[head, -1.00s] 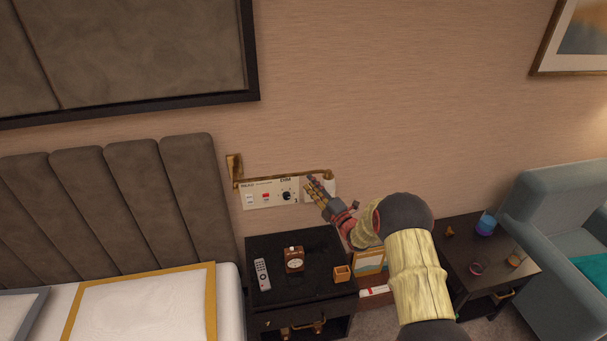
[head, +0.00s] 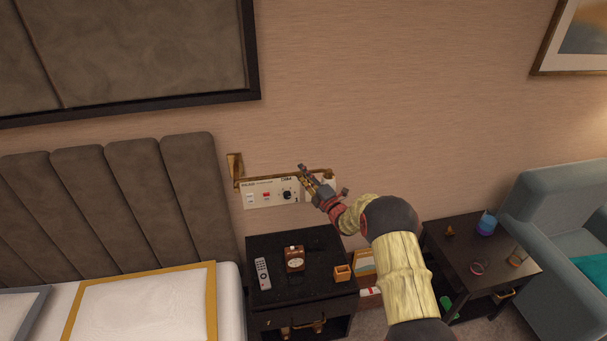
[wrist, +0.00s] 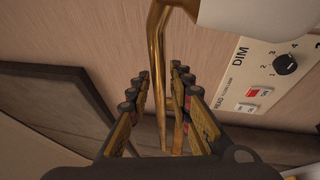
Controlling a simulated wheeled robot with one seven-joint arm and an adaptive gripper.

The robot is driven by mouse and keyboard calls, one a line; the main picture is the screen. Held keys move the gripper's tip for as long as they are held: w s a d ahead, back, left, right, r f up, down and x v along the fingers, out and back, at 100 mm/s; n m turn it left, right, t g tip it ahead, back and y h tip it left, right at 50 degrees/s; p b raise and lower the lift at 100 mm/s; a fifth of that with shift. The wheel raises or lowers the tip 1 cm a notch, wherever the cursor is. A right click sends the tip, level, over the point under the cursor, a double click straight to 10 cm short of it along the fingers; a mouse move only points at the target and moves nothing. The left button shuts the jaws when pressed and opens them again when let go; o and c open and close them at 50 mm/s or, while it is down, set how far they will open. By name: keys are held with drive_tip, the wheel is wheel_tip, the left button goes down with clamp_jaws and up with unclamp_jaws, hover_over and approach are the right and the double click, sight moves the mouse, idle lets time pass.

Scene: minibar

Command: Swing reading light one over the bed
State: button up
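The reading light's brass arm (head: 270,179) reaches right along the wall from a brass wall bracket (head: 235,167), to the right of the padded headboard. In the wrist view the brass rod (wrist: 158,60) runs down between my two fingers, with a pale lamp shade (wrist: 240,14) at its top end. My gripper (head: 303,171) is at the right part of the brass arm, in front of the wall panel; it also shows in the wrist view (wrist: 160,75). The fingers stand apart with gaps beside the rod. The bed (head: 228,300) is at lower left.
A white switch panel (head: 262,200) with a dimmer knob and red switch is just below the arm. Under it a black nightstand (head: 320,290) carries a remote, a small clock and a small box. A dark side table (head: 500,250) and a blue-grey armchair (head: 545,195) stand at right.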

clamp_jaws()
idle(0.6)
